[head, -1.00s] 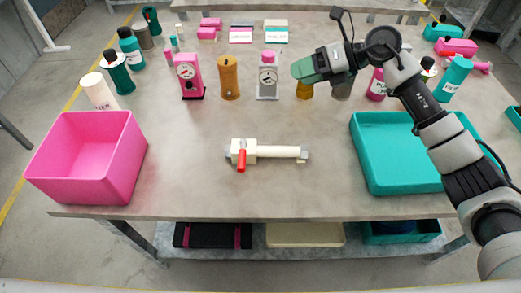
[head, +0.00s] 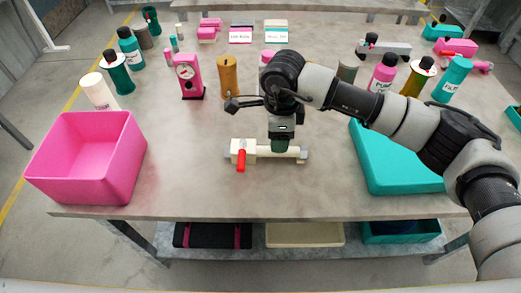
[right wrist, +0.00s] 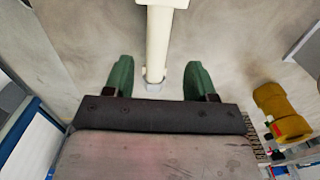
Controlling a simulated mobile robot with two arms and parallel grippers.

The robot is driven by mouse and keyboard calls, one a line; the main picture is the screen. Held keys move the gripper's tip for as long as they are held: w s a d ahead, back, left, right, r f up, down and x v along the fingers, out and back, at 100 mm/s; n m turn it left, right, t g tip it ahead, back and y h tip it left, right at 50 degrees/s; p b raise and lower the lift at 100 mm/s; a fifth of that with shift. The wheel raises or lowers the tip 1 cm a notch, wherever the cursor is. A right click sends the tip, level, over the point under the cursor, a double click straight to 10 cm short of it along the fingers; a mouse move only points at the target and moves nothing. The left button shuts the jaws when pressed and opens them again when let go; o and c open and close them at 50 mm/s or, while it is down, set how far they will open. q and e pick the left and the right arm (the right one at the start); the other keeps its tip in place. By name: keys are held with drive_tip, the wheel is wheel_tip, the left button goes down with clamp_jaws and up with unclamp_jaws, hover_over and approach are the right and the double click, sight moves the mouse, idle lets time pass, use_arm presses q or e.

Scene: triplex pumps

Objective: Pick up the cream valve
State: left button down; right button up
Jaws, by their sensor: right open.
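The cream valve (head: 248,152) lies on the table in front of me, a cream body and pipe with a red handle (head: 241,161) at its left end. In the right wrist view its cream pipe (right wrist: 158,40) runs down from the top, with a grey end between the fingers. My right gripper (head: 280,146) points down over the pipe part of the valve. Its two green fingers (right wrist: 153,80) are open on either side of the pipe, and I see gaps on both sides. The head view does not show how far above the table the fingertips are. My left gripper is not in view.
A pink bin (head: 85,190) stands at the left and a teal tray (head: 400,178) at the right, partly under my right arm. Bottles, pumps and a brown cylinder (head: 228,78) stand behind the valve. The table is clear left of the valve and in front of it.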

sight(266, 152)
drive_tip(key=f, duration=0.5)
drive_tip(key=shift+s+d+f, duration=0.1)
drive_tip(key=shift+s+f, duration=0.1)
drive_tip(key=shift+f, duration=0.15)
clamp_jaws()
